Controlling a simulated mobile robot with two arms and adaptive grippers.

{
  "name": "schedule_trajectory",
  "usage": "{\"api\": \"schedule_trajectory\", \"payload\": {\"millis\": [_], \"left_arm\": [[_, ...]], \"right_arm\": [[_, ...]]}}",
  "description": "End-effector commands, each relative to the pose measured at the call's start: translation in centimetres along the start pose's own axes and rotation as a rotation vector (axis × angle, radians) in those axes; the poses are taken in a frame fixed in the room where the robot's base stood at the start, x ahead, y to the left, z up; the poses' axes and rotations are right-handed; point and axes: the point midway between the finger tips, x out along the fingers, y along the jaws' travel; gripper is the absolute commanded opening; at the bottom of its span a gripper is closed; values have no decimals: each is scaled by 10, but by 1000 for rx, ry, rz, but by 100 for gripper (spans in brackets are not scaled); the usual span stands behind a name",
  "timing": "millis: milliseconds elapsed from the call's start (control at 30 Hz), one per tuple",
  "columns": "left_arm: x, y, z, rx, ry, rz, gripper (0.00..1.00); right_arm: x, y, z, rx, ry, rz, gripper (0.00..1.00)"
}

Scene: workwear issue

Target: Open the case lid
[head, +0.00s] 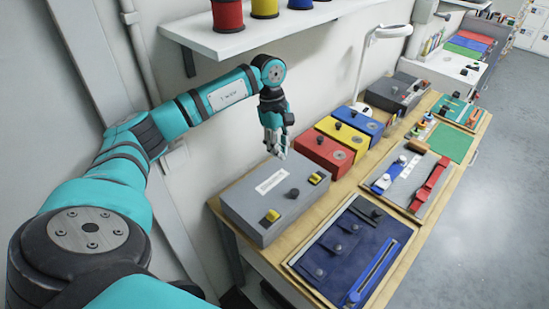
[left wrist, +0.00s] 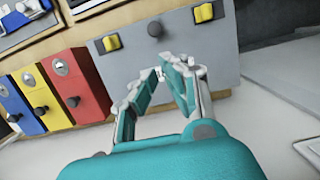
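The grey case (head: 255,219) stands on the near left end of the wooden table, its lid down. My left gripper (head: 278,151) points down above the case's back edge, apart from the knob and latches. In the left wrist view the case (left wrist: 155,62) lies beyond its fingers (left wrist: 160,68). The fingertips are close together with nothing seen between them; whether they touch is unclear. My right gripper is out of view.
Red (head: 322,154), yellow (head: 341,132) and blue (head: 361,124) boxes stand beyond the case. A blue panel (head: 352,247) lies in front of it, with a grey tray (head: 409,183) farther along. A shelf (head: 260,33) with spools hangs above.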

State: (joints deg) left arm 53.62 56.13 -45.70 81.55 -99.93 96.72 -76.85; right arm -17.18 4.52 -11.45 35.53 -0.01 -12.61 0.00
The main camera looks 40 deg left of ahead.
Motion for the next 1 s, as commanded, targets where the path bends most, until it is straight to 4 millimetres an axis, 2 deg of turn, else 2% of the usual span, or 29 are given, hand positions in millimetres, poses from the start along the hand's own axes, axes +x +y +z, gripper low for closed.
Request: {"api": "schedule_trajectory", "payload": {"millis": [533, 1000], "left_arm": [[-29, 0, -6, 1, 1, 1, 8], [-34, 0, -7, 0, 0, 1, 8]], "right_arm": [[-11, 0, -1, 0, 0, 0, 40], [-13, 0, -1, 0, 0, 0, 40]]}}
